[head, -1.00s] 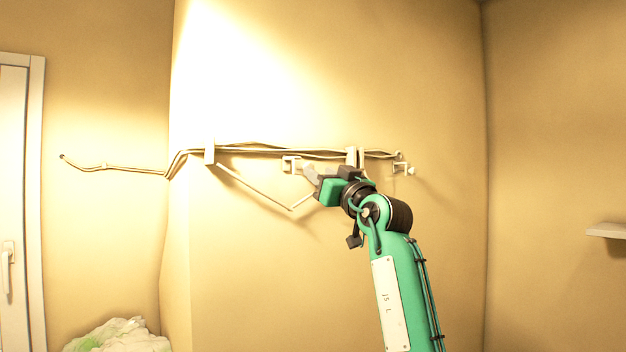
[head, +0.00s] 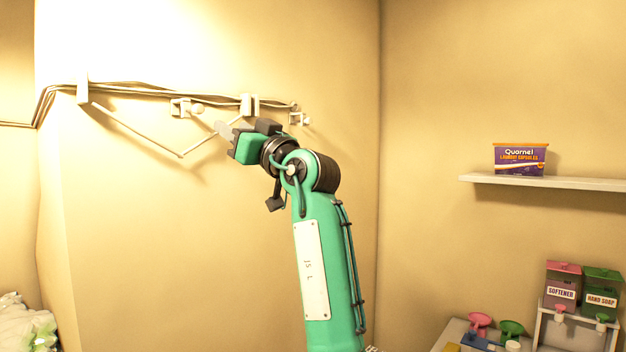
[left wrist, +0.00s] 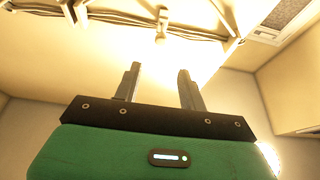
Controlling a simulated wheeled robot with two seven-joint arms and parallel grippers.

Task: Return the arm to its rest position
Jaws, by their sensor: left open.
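My left arm is raised in the middle of the head view, its green forearm upright and its wrist bent to the left. My left gripper (head: 222,130) is in front of the wall, just below the wall pipes in the picture. In the left wrist view the two fingers of the gripper (left wrist: 158,88) stand apart with nothing between them. My right gripper is in neither view.
Pipes (head: 150,91) with white brackets run along the wall. A shelf (head: 570,184) at the right holds a purple tub of laundry capsules (head: 520,160). Softener (head: 562,286) and hand soap (head: 601,290) dispensers stand lower right. A white-green bundle (head: 22,325) lies lower left.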

